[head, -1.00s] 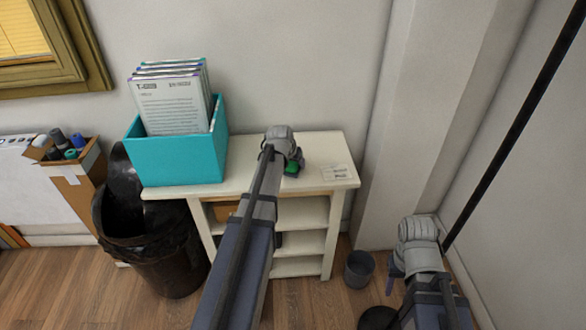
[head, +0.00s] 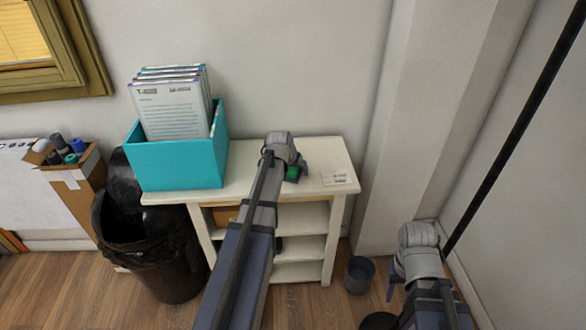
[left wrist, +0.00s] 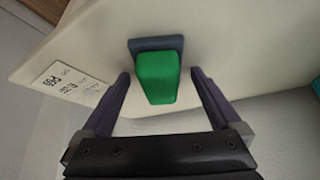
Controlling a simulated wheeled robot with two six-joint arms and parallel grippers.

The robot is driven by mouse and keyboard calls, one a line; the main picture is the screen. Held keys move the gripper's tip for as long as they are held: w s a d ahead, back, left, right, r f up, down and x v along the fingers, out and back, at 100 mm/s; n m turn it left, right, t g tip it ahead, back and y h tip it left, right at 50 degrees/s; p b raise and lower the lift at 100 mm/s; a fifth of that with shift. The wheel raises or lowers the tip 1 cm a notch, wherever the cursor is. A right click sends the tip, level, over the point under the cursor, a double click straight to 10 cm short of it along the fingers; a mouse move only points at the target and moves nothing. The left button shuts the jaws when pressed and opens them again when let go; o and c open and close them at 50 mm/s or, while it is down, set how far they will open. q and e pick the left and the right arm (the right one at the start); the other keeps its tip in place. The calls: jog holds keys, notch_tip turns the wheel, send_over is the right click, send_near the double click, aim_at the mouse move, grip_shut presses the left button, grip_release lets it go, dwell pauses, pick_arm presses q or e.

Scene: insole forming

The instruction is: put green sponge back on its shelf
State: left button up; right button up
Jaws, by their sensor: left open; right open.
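The green sponge (left wrist: 157,77) rests on the white shelf top, with a dark blue-grey block (left wrist: 156,43) at its far end in the left wrist view. In the head view the sponge (head: 292,173) shows just right of my left gripper (head: 297,165). In the left wrist view my left gripper (left wrist: 160,82) is open, with one finger on each side of the sponge and gaps between. My right gripper (head: 394,284) is low at the right in the head view, away from the sponge and largely hidden by its own wrist.
A white shelf unit (head: 237,190) holds a teal box (head: 176,161) of papers at its left and a printed label (head: 340,178) at its right. A black bin (head: 150,262) stands left, a small grey bucket (head: 359,274) right. The wall is close behind.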

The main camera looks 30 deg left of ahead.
pick_arm(q)
jog(key=p+v, duration=1)
jog(key=v, duration=0.2)
